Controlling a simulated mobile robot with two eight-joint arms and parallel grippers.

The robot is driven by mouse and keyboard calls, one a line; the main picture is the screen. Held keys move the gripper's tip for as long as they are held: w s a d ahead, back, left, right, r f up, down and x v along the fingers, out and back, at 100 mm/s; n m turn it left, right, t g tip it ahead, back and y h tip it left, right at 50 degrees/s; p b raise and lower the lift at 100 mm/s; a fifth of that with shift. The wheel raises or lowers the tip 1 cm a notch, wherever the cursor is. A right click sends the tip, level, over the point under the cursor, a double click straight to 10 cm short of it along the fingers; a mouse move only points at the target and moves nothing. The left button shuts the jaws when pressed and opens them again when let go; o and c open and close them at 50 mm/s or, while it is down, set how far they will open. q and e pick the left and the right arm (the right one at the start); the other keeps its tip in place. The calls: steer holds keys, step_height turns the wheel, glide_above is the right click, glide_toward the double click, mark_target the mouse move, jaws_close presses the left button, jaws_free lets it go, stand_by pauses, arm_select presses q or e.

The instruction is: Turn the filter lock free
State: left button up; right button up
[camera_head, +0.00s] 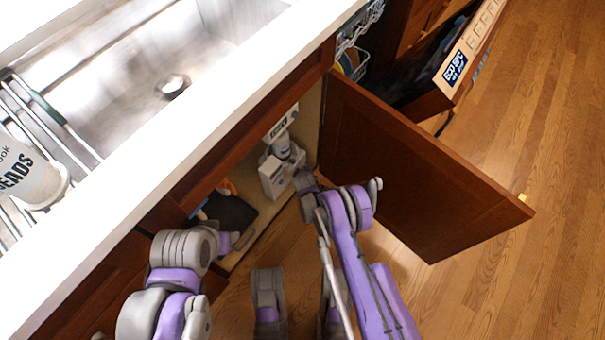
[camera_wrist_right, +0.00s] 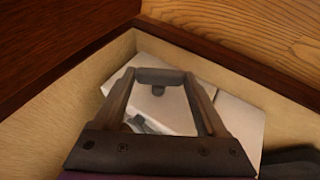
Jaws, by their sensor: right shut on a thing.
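A white and grey filter unit (camera_head: 281,168) stands inside the open under-sink cabinet in the head view. In the right wrist view its white housing (camera_wrist_right: 235,110) fills the cabinet corner. My right gripper (camera_wrist_right: 160,76) reaches to the unit, its two dark fingers shut on a small dark part at its face, which looks like the filter lock. The fingertips hide most of that part, and its turn angle cannot be read. My left gripper (camera_head: 236,241) is near the cabinet's front edge, left of the unit and apart from it; its fingers are not clear.
The open cabinet door (camera_head: 410,170) stands close to the right of my right arm. A dark bin-like object (camera_head: 232,213) sits left of the unit. The white counter (camera_head: 190,150) and sink overhang the cabinet. The open dishwasher door (camera_head: 465,65) is beyond, with free wooden floor at right.

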steer(key=shift+s+a+f+n+t+h, duration=0.15)
steer(key=shift+t+h, duration=0.2)
steer(key=shift+t, duration=0.2)
steer(key=shift+w+d+n+t+h, duration=0.15)
steer(key=shift+t+h, duration=0.2)
steer(key=shift+t, duration=0.2)
steer(key=shift+s+a, duration=0.1)
steer(key=o, duration=1.3)
steer(key=shift+s, duration=0.1)
steer(key=p+v, duration=0.3)
steer(key=v, duration=0.7)
steer(key=shift+s+r, duration=0.25)
steer(key=shift+r, duration=0.05)
